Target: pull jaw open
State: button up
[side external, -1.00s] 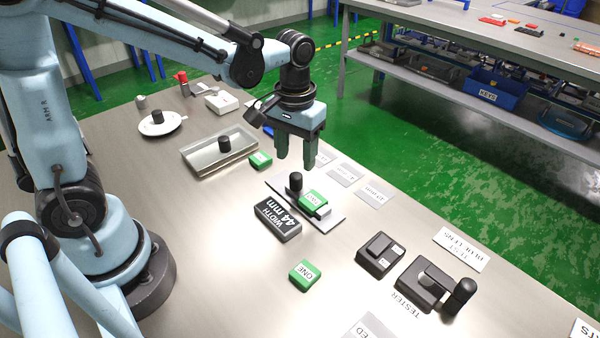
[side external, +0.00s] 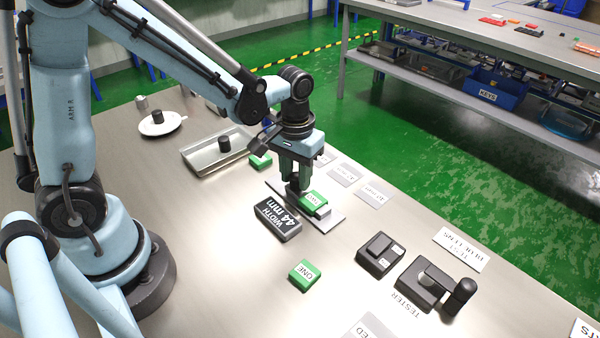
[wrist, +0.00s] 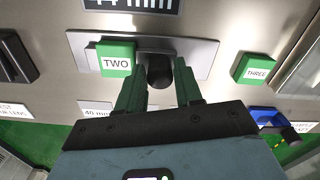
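The jaw fixture is a flat metal plate (side external: 330,220) with a black upright knob (wrist: 160,74) and a green block marked TWO (side external: 314,201) beside the knob. The block also shows in the wrist view (wrist: 116,60). My gripper (side external: 294,190) is low over the plate, its two green fingers pointing down at the knob. In the wrist view my gripper (wrist: 157,78) has its fingers apart, one on each side of the knob, with no clear grip on it. In the side view the fingers mostly hide the knob. A dark display (side external: 278,220) reads WIDTH 44 mm.
Green block ONE (side external: 304,275) lies in front, and block THREE (wrist: 255,68) lies on the other side of the plate. A metal tray (side external: 208,158), a black block (side external: 380,254) and the tester (side external: 432,284) stand around. Open tabletop lies between them.

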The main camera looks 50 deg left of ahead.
grip_shut()
jog(key=shift+a, duration=1.85)
jog(key=shift+o, duration=2.2)
grip_release()
jog(key=shift+r, duration=0.1)
notch_tip(320, 180, up, 12)
jog(key=s+f+m+t, duration=0.1)
jog(key=s+m+t, duration=0.2)
jog(key=s+t, duration=0.3)
jog(key=shift+d+t, duration=0.45)
jog(key=shift+t, duration=0.15)
